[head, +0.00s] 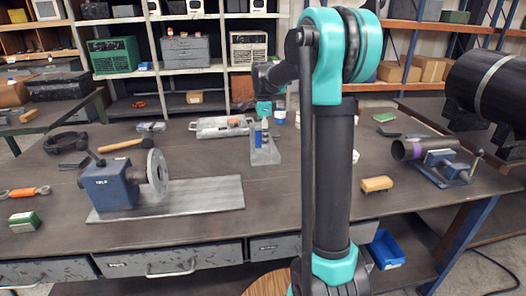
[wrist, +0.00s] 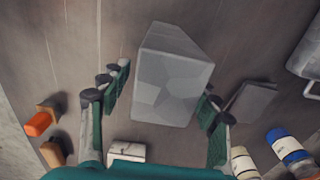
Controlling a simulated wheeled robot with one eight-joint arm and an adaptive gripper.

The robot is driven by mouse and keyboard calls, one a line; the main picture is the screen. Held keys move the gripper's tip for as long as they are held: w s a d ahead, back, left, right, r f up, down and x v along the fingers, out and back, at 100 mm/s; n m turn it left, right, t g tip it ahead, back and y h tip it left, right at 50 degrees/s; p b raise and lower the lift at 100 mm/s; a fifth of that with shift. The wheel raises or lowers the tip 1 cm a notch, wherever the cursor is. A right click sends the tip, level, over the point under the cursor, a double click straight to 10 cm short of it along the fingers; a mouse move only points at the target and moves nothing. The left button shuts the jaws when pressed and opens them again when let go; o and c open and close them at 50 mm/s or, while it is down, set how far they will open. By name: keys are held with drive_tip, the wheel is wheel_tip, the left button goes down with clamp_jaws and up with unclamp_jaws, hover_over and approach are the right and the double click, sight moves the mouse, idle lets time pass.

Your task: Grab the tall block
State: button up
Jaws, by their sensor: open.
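The tall block (wrist: 174,88) is grey with a mottled face and tapers to a sloped end in the wrist view. It lies between the two fingers of my gripper (wrist: 163,112), which is open with green-padded fingers spread to either side. In the head view the grey block (head: 265,156) stands on the workbench, beyond my arm. My gripper (head: 261,127) is at or just above its top there, pointing down. I cannot tell whether either finger touches it.
On the workbench (head: 190,150), a grey case (head: 222,127) lies behind the block. A blue vise with a flange (head: 115,187) stands left, and a dark pipe (head: 425,148) right. In the wrist view, a dark flat piece (wrist: 252,102) is close to the right finger, with bottles (wrist: 288,146) below.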

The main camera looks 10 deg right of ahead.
drive_tip(key=shift+f, duration=0.4)
drive_tip(key=shift+c, duration=0.2)
clamp_jaws()
